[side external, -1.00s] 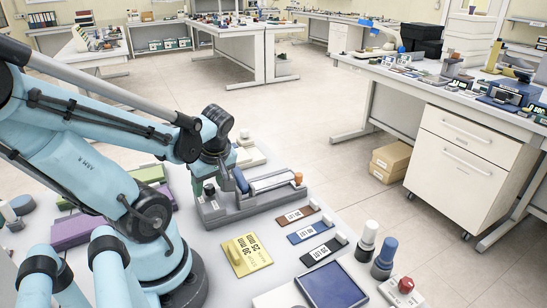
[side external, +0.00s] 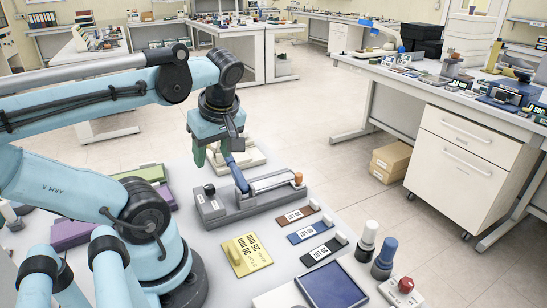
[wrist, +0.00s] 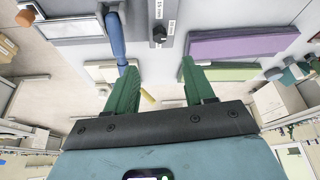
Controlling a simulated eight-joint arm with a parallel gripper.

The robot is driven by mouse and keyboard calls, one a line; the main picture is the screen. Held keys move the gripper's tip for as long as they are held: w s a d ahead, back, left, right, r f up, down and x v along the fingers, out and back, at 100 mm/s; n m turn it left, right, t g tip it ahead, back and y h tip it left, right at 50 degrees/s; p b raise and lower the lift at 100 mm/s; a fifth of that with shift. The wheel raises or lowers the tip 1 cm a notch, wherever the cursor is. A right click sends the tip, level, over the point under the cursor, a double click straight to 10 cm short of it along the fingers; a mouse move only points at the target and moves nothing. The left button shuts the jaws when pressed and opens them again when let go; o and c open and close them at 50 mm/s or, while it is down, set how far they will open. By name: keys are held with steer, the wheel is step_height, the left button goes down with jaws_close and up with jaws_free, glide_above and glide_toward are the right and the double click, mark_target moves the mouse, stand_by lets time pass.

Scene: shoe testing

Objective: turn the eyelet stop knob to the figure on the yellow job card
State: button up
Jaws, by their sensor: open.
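The black knob (side external: 209,189) stands on the left end of the grey eyelet fixture (side external: 240,205); it also shows in the wrist view (wrist: 159,35), beside a white label. Its setting is too small to read. The yellow job card (side external: 246,254) lies in front of the fixture, printed with figures in mm that I cannot read surely. My gripper (side external: 213,162) is above and behind the fixture, clear of the knob. In the wrist view its green fingers (wrist: 160,68) are spread with nothing held, and the knob is beyond their tips.
The fixture's blue lever (side external: 238,176) rises close to my gripper. Purple (side external: 75,232) and green (side external: 140,173) blocks lie left of the fixture. Brown, blue and black labelled strips (side external: 318,251) lie to its right. A blue-topped tray (side external: 334,284) and a red button (side external: 405,284) are in front.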

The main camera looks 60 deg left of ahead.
steer(key=w+d+f+m+t+h, duration=0.2)
steer(key=w+d+m+t, duration=0.2)
steer(key=w+d+m, duration=0.45)
steer(key=w+d+f+m+t+h, duration=0.25)
steer(key=w+d+m+t, duration=0.2)
steer(key=m, duration=0.75)
steer(key=w+d+r+g, duration=0.3)
steer(key=r+g, duration=0.3)
steer(key=r, duration=0.2)
steer(key=shift+w+d+r, duration=0.2)
steer(key=shift+w+d, duration=0.05)
steer(key=shift+w, duration=0.05)
